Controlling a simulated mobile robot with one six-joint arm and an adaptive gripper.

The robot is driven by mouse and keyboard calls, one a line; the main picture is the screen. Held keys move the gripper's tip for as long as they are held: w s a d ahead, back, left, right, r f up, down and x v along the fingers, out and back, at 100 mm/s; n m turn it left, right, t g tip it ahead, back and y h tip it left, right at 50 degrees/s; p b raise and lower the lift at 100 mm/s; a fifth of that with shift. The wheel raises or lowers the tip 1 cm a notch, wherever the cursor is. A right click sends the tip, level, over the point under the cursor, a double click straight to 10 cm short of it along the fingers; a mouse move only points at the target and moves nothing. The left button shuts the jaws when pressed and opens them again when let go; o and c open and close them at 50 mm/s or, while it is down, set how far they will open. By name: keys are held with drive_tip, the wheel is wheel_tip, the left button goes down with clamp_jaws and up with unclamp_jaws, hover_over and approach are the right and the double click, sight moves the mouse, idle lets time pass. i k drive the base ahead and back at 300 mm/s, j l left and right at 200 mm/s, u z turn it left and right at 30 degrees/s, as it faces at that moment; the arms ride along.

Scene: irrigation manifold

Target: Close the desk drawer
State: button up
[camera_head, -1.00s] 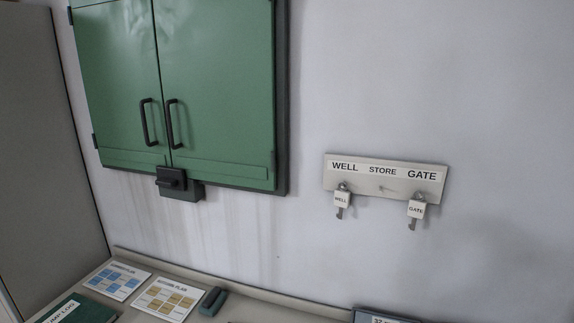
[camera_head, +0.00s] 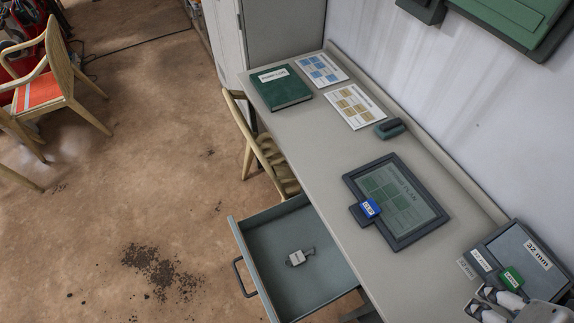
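The desk drawer (camera_head: 330,285) is pulled out from under the desk (camera_head: 300,135), with its open inside facing up. Its dark bar handle (camera_head: 243,277) is on the front panel at the left. A small pale key tag (camera_head: 299,257) lies on the drawer floor; its lettering is too small to read. My gripper (camera_head: 477,299) is at the lower right corner, over the right end of the desk, well apart from the drawer. Its two fingers are spread with nothing seen between them. The rest of it is cut off by the frame edge.
A chair (camera_head: 265,152) stands against the desk just beyond the drawer. A framed plan (camera_head: 415,232) with a blue tag, a green book (camera_head: 280,93) and a tray (camera_head: 530,245) with a green tag lie on the desk. Floor left of the drawer is clear, with dark crumbs (camera_head: 160,270).

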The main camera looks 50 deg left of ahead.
sight(270, 236)
drive_tip(key=k+j+u, duration=0.1)
drive_tip(key=k+u, duration=0.3)
drive_tip(key=k, duration=0.2)
drive_tip(key=u, duration=1.5)
drive_tip(key=i+j+z, duration=0.1)
drive_tip(key=j, duration=0.3)
drive_tip(key=i, duration=0.1)
